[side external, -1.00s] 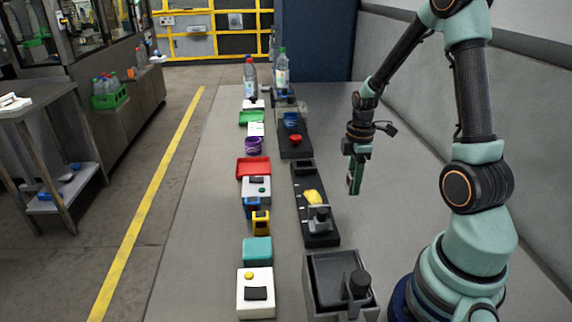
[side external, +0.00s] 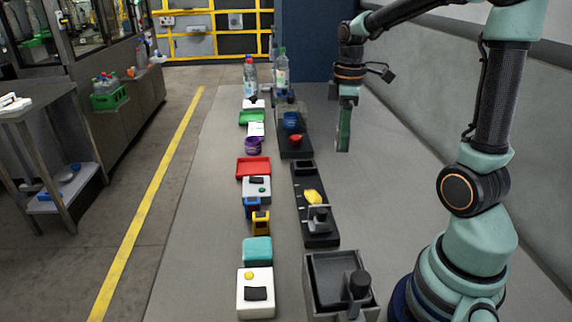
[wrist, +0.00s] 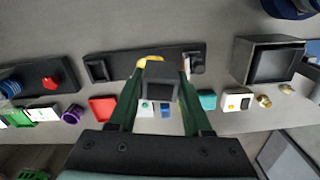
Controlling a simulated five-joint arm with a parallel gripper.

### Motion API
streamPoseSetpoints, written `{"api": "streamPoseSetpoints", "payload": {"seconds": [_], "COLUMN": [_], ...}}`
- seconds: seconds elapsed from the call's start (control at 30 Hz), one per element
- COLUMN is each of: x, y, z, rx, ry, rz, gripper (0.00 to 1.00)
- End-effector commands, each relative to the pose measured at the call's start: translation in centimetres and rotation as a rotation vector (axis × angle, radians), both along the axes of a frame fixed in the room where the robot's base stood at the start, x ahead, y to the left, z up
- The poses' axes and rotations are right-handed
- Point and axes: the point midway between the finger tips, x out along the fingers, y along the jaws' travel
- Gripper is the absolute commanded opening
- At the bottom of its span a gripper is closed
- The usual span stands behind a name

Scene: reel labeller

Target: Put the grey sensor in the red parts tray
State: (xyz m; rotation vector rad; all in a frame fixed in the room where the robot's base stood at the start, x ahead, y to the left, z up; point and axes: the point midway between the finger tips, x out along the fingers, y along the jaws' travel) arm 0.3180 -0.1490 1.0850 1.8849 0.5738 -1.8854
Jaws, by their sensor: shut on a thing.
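The grey sensor (wrist: 160,91) is a dark grey block between my gripper's two green fingers in the wrist view. My gripper (wrist: 157,95) is shut on it. In the side view my gripper (side external: 343,147) hangs over the bench, right of the black fixtures, and its fingers hide the sensor. The red parts tray (side external: 253,168) lies flat in the row of items left of the fixtures, apart from my gripper. It also shows in the wrist view (wrist: 102,108), left of the fingers. Its visible floor looks empty.
A black fixture (side external: 326,230) carries a yellow piece (side external: 313,196). Another black fixture behind it holds red and blue pieces. A white box with a yellow button (side external: 256,292) and a grey bin (side external: 342,272) stand in front. Bottles stand at the back. The bench's right side is clear.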

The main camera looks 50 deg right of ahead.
Motion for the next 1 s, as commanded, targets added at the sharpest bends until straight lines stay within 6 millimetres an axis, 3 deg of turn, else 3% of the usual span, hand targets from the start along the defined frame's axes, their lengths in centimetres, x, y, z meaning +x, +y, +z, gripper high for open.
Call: {"api": "streamPoseSetpoints", "payload": {"seconds": [0.3, 0.5, 0.7, 1.0], "x": [1.7, 1.7, 1.5, 1.5], "y": [8.6, 12.7, 14.7, 15.0], "z": [-1.2, -1.8, -2.1, -2.2], "rx": [0.0, 0.0, 0.0, 0.0], "ry": [0.0, 0.0, -0.001, -0.001], "rz": [-0.313, -0.482, -0.573, -0.592], "gripper": [0.0, 0.0, 0.0, 0.0]}}
